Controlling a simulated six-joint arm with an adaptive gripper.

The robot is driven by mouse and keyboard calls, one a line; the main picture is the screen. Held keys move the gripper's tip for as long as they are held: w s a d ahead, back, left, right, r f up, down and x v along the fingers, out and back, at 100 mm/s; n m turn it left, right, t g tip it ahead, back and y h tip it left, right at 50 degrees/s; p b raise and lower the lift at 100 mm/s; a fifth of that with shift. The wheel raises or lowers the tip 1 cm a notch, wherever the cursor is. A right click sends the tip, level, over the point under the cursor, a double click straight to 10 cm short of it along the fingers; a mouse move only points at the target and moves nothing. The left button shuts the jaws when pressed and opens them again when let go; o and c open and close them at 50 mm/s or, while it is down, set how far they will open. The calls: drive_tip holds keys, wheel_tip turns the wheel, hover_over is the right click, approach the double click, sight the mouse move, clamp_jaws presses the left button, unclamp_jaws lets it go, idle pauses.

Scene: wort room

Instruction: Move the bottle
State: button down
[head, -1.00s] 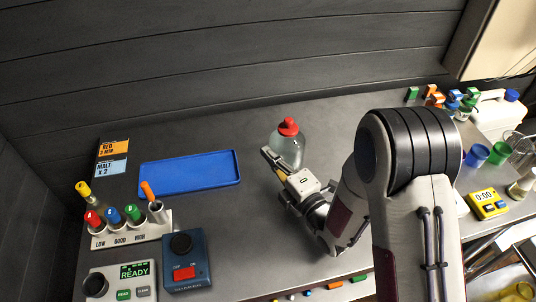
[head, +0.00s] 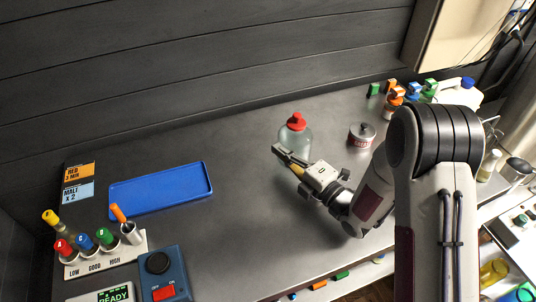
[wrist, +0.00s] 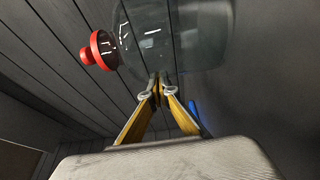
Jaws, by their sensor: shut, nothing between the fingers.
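A clear bottle (head: 295,143) with a red cap (head: 296,122) stands upright on the grey bench, right of the blue tray. It also shows in the wrist view (wrist: 185,35), lying across the top of that picture with its red cap (wrist: 98,50) to the left. My gripper (head: 281,158) is at the near side of the bottle, low down. In the wrist view my fingertips (wrist: 158,88) are together and end at the bottle's side, with nothing between them. I cannot tell whether they touch the bottle.
A blue tray (head: 161,191) lies flat to the left. A rack (head: 103,254) with coloured-capped vials and a dark blue switch box (head: 163,272) stand at front left. A lidded tin (head: 361,136) stands right of the bottle. Bench between tray and bottle is clear.

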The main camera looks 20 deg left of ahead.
sight(303, 151)
drive_tip(key=w+d, duration=0.3)
drive_tip(key=shift+w+d, duration=0.3)
drive_tip(key=shift+s, duration=0.1)
drive_tip(key=shift+s+a, duration=1.4)
drive_tip(key=shift+a, duration=0.05)
drive_tip(key=shift+s+d, duration=0.2)
drive_tip(key=shift+d, duration=0.5)
drive_tip(key=shift+v, duration=4.3)
drive_tip(key=shift+s+a, duration=0.1)
drive_tip(key=shift+s, duration=0.05)
